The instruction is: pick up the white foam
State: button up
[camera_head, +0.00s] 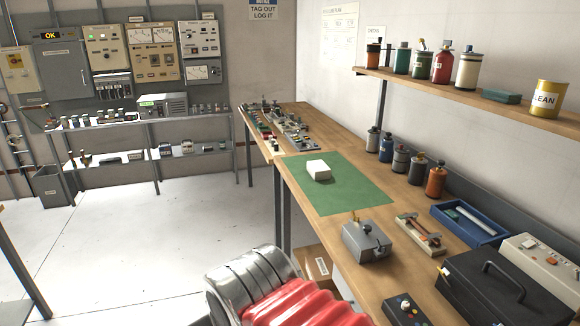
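The white foam (319,170) is a small pale block. It lies on a green mat (338,196) on the wooden bench along the right wall, near the mat's upper left part. Nothing touches it and it shows clearly. A ribbed red and silver part at the bottom centre looks like my own arm. My gripper's fingers are not in view.
On the bench (300,120), a grey metal box (366,241), a blue tray (470,223) and a black case (503,287) stand nearer than the mat. Several canisters line the wall side. A shelf (460,88) with cans hangs above. Open floor lies left.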

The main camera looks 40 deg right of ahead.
aim_at(318, 170)
jog(key=z, duration=0.05)
jog(key=i, duration=1.55)
jog(key=z, duration=0.6)
jog(key=i, duration=0.75)
jog(key=z, duration=0.9)
jog(key=i, duration=1)
jog(key=z, duration=0.5)
